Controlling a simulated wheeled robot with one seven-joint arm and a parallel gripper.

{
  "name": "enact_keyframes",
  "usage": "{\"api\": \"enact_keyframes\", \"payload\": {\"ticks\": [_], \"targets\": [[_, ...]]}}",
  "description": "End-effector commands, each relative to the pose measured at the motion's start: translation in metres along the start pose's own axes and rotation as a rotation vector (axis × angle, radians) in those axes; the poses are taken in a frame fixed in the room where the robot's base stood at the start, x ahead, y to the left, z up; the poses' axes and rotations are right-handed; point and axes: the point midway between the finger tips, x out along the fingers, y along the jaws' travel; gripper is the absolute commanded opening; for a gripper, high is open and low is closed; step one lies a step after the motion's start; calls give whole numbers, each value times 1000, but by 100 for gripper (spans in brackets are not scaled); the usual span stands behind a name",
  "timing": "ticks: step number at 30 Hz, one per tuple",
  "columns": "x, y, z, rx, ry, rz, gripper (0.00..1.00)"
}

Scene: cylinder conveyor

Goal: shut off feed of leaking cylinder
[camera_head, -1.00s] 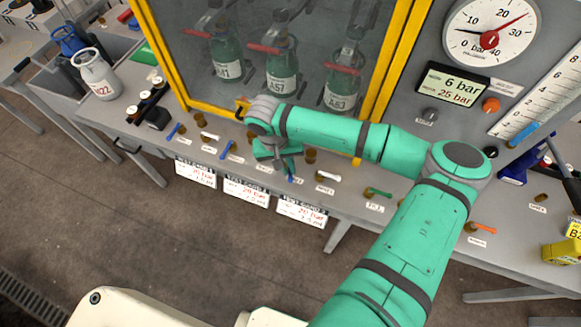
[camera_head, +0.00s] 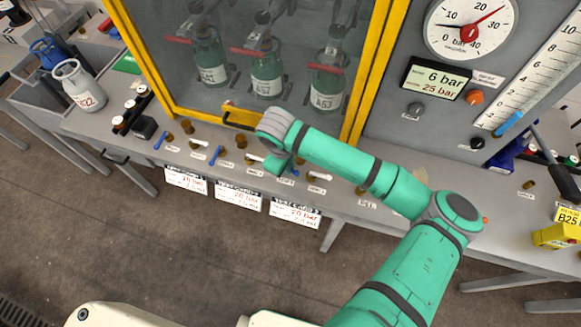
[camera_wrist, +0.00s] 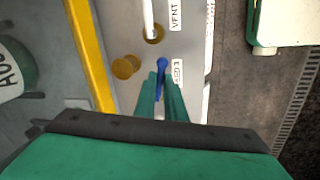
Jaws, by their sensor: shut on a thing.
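My gripper (camera_head: 282,168) is at the row of small valves along the bench front, below the yellow-framed cabinet. In the wrist view its two green fingers (camera_wrist: 161,98) are closed around a blue valve lever (camera_wrist: 161,66). The label beside this lever is partly legible and ends in "D 3". The lever lies nearly along the bench edge. Behind the cabinet glass stand three green cylinders with red handles: left (camera_head: 211,62), middle (camera_head: 266,75) and right (camera_head: 328,85). No leak is discernible.
White levers (camera_head: 317,177) lie between the blue ones; one marked VENT (camera_wrist: 149,18) is close to my fingers. The yellow cabinet frame (camera_wrist: 90,55) runs close beside them. A gauge (camera_head: 472,25) and a display (camera_head: 435,80) reading 6 and 25 bar are right.

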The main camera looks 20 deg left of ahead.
Motion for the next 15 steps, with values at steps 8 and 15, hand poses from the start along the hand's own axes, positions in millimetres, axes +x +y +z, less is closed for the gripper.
{"api": "enact_keyframes", "payload": {"ticks": [8, 15], "targets": [[1, 8, -2, -165, 30, 6, 0], [2, 8, -6, -242, 43, 6, 0]]}}
